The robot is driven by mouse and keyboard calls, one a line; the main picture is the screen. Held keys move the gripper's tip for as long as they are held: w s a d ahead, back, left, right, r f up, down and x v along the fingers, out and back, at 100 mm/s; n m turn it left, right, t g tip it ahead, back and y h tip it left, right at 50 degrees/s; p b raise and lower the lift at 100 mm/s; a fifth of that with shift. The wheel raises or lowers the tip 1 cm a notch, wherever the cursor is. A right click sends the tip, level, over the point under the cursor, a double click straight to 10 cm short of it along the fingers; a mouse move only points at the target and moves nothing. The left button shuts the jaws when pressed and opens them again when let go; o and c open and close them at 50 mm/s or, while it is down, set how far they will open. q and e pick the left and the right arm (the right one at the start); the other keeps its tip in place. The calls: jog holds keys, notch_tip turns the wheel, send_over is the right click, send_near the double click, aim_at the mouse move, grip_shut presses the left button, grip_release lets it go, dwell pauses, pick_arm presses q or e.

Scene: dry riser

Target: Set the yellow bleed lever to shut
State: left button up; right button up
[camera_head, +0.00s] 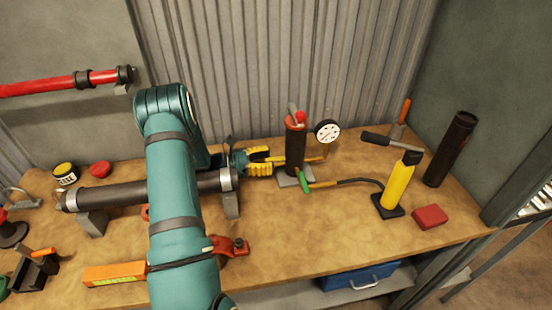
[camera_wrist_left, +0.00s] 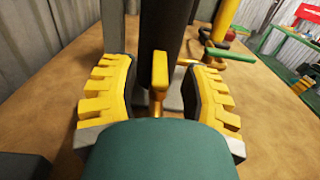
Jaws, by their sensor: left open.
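The yellow bleed lever (camera_wrist_left: 160,72) shows in the left wrist view, in front of a dark upright cylinder (camera_wrist_left: 166,30). A brass-coloured stem shows below it. My left gripper (camera_wrist_left: 160,88) is open, with one ribbed yellow finger on each side of the lever and a gap on both sides. In the head view my left gripper (camera_head: 262,161) is just left of the dark cylinder (camera_head: 295,150), which has a red top. There the lever is hard to tell apart from the yellow fingers. My right gripper is not in view.
A dial gauge (camera_head: 327,131) and a green-handled lever (camera_head: 304,180) are by the cylinder. A yellow bottle (camera_head: 398,182) and a red block (camera_head: 430,216) stand to the right. A grey pipe (camera_head: 110,195) on supports lies left, partly behind my arm.

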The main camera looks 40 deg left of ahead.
pick_arm(q)
jog(key=shift+x, duration=1.3)
grip_shut()
jog(key=shift+s+d+m+g+h+b, duration=0.1)
jog(key=shift+m+g+h+b, duration=0.4)
jog(key=shift+m+g+h, duration=0.25)
grip_release()
send_over(252, 177)
